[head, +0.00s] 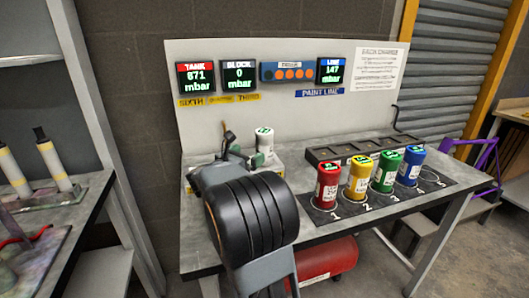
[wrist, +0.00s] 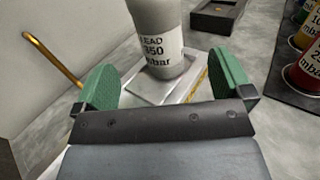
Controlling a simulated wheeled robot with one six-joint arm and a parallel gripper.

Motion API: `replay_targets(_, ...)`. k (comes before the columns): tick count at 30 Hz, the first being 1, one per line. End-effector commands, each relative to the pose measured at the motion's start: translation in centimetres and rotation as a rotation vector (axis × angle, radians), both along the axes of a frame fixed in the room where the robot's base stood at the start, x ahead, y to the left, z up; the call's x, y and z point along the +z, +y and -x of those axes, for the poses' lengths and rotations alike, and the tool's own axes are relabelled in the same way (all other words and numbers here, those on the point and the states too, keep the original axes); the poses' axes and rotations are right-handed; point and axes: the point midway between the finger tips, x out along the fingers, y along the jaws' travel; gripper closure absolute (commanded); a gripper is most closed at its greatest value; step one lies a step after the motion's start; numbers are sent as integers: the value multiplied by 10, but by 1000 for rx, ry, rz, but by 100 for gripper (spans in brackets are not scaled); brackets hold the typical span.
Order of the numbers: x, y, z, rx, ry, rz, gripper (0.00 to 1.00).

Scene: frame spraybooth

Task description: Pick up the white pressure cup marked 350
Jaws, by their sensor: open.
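The white pressure cup (wrist: 157,45) stands upright in the wrist view, with a label reading LEAD 350 mbar. It stands on a pale square plate (wrist: 150,92). In the head view the white cup (head: 264,141) is at the left of the bench, partly hidden by my arm. My gripper (wrist: 163,82) is open, its two green fingers spread to either side of the cup's lower part. The cup lies ahead of the gripper, roughly centred between the fingers, with gaps on both sides. I see no contact.
Red (head: 327,186), yellow (head: 359,176), green (head: 386,171) and blue (head: 409,165) cups stand in numbered places on a dark mat. A dark compartmented tray (head: 350,151) lies behind them. A brass hook (wrist: 52,60) is left of my gripper. The display panel (head: 270,120) rises behind.

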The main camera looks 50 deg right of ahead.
Motion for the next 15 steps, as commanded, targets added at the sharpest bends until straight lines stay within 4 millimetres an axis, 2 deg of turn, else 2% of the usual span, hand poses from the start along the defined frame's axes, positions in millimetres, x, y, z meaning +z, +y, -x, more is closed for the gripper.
replay_targets(3,0,-21,-2,-1,3,0,2)
replay_targets(6,1,-33,-4,1,3,1,2)
replay_targets(15,1,-51,-7,3,4,0,2)
